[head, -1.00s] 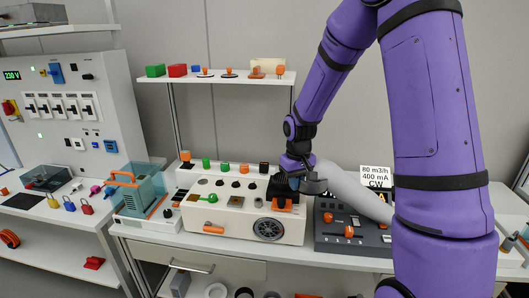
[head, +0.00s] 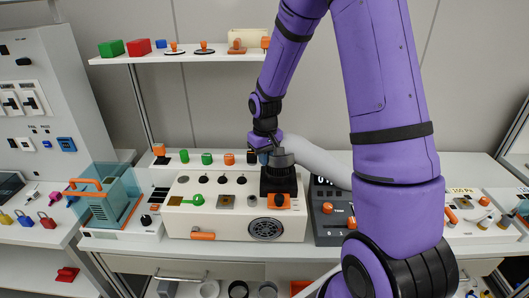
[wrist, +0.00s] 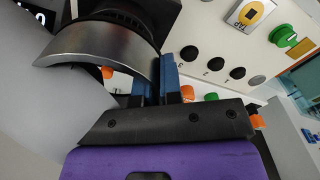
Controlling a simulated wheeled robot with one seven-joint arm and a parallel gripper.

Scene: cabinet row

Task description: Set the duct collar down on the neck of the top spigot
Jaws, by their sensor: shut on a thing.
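The duct collar (head: 281,159) is a dark grey metal ring at the end of a pale grey duct (head: 325,165). It is over the black spigot block (head: 278,183) at the right end of the cream console. In the wrist view, the collar (wrist: 105,48) is a curved metallic band close to a dark ribbed round part (wrist: 125,18), which looks like the spigot neck. Whether the collar touches or surrounds the neck I cannot tell. My gripper (head: 266,156) is shut on the collar wall, its blue fingers (wrist: 168,78) at the collar's edge. The collar's far side is hidden.
The cream console (head: 225,222) carries knobs, a green handle (head: 197,200) and a round grille (head: 265,229). A dark control box (head: 325,225) stands on its right, a teal clear-sided box (head: 105,195) on its left. A shelf (head: 190,56) with small objects hangs behind.

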